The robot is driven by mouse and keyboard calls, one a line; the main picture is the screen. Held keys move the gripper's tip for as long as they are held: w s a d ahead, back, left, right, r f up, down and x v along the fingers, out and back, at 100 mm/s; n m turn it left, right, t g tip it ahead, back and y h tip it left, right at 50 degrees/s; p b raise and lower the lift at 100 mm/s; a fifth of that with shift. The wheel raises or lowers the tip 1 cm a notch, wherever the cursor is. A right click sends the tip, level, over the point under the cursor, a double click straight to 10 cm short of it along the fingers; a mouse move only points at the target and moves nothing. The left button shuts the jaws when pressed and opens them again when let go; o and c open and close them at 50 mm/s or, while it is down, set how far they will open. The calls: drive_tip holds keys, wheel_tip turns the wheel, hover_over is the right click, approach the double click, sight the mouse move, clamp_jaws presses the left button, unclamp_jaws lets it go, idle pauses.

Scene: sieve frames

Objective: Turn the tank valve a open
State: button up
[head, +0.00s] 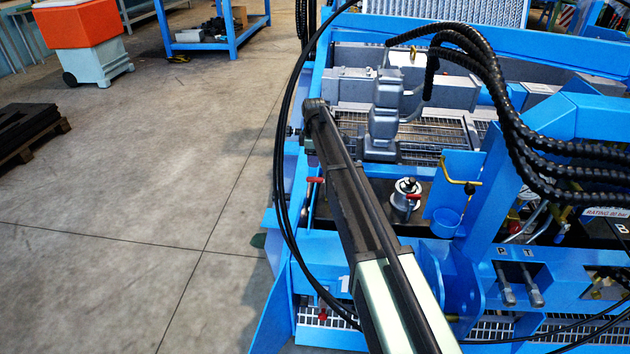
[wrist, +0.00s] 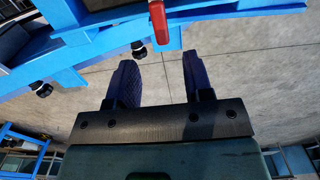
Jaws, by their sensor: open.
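A red valve handle (wrist: 158,25) hangs at the top of the wrist view, against the blue frame. It is lined up with the gap between the fingers of my gripper (wrist: 158,62), beyond their tips, and appears apart from them. My gripper is open, with nothing between its two dark fingers. In the head view, a red handle (head: 316,180) shows just left of my arm, and another red part (head: 322,314) is lower on the frame. I cannot tell which of these is the handle in the wrist view. My gripper is not clearly visible in the head view.
The blue machine frame (head: 278,330) surrounds the area. Black hoses (head: 500,90) arch over the right side.

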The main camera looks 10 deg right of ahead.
sight(315, 178)
wheel_tip(315, 178, down, 8)
drive_tip(key=b, duration=0.6)
drive_tip(key=shift+f+b, duration=0.25)
drive_tip(key=shift+b, duration=0.15)
drive_tip(key=shift+r, duration=0.15)
drive_tip(key=shift+c, duration=0.3)
clamp_jaws()
